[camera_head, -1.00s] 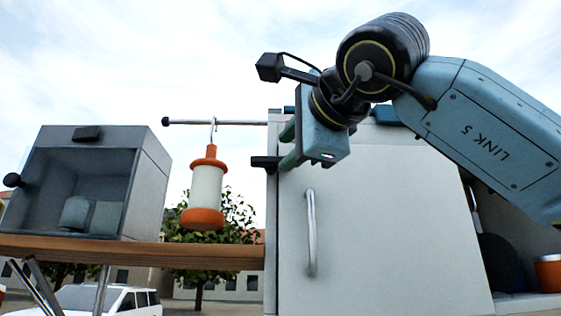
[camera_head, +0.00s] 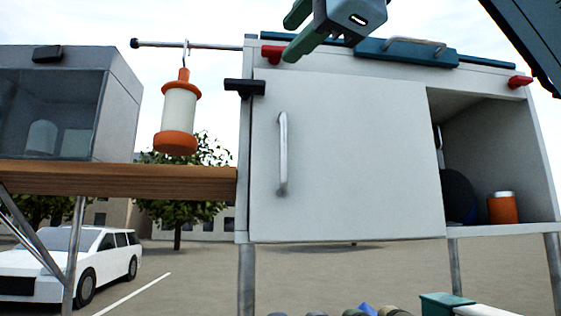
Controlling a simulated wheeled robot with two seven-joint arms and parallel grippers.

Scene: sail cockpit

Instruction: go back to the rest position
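My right gripper (camera_head: 293,36) is at the top edge of the head view, in front of the upper left part of the white cabinet (camera_head: 345,160). Its two green fingers point left and stand apart with nothing between them, so it is open and empty. Part of its body is cut off by the top edge. A dark link of my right arm (camera_head: 530,35) crosses the top right corner. My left gripper is not in view.
An orange and white lantern (camera_head: 178,112) hangs from a rod left of the cabinet. A grey glass-fronted box (camera_head: 115,105) stands on a wooden shelf (camera_head: 120,181). An orange container (camera_head: 503,208) sits in the cabinet's open right compartment. Several items show at the bottom edge.

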